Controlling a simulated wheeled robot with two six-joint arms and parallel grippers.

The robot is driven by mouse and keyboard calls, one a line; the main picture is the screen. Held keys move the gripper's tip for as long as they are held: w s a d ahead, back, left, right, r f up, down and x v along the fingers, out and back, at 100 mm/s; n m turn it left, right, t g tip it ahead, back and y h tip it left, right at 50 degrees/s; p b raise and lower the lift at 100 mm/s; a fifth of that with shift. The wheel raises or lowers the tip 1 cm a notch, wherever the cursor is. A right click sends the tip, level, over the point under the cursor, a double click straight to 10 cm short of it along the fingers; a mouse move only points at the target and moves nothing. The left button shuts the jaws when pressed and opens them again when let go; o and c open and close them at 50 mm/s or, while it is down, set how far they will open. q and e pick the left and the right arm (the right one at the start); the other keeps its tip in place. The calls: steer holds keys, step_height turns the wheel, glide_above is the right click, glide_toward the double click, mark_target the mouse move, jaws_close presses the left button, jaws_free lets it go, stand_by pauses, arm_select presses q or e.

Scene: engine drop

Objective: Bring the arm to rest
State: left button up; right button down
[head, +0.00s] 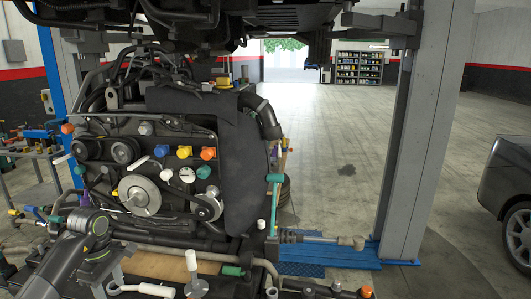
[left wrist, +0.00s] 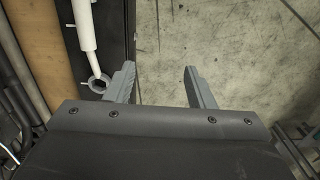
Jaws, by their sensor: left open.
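My left gripper (left wrist: 160,76) shows in the left wrist view with its two grey fingers spread apart. It is open and nothing is between the fingers; stained concrete floor shows behind them. In the head view my left arm (head: 75,250) comes in at the bottom left, low in front of the engine (head: 150,165). I cannot make out its fingertips clearly in that view. My right gripper is in neither view.
A white rod with a ring end (left wrist: 97,80) lies close beside the left finger, near a wooden board (left wrist: 52,65). A lift post (head: 420,130) stands right of the engine, and a dark car (head: 508,185) at the far right. Open floor (head: 330,120) lies behind.

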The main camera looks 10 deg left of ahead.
arm_select(q)
steer(key=d+f+n+t+h+b, duration=0.2)
steer(key=d+f+n+h, duration=0.4)
steer(key=f, duration=0.4)
steer(key=d+f+n+t+h+b, duration=0.2)
steer(key=d+f+n+h+b, duration=0.15)
steer(key=d+f, duration=0.55)
step_height(320, 180, down, 15)
steer(key=s+a+n+t+y+b, duration=0.1)
steer(key=s+n+t+y+b, duration=0.15)
steer(key=n+t, duration=1.1)
steer(key=s+a+f+n+g+y+b, duration=0.2)
steer(key=s+f+n+g+y, duration=0.2)
steer(key=s+f+n, duration=0.45)
steer(key=s+a+f+n+g+y+b, duration=0.2)
steer(key=s+f+n+g+y, duration=0.3)
steer(key=f+n, duration=0.7)
steer(key=s+d+f+n+g, duration=0.2)
steer(key=s+f+n, duration=0.1)
steer(key=s, duration=0.6)
steer(key=s+d+f+n+g+b, duration=0.1)
steer(key=s+d+f+n+g, duration=0.1)
steer(key=s, duration=0.8)
steer(key=s+d+f+n+g+h+b, duration=0.1)
steer(key=s+d+f+n+g, duration=0.1)
steer(key=s+f+n, duration=0.4)
steer(key=s+f+g, duration=0.1)
steer(key=s+f, duration=0.1)
steer(key=s, duration=0.1)
steer(key=shift+s+d, duration=0.3)
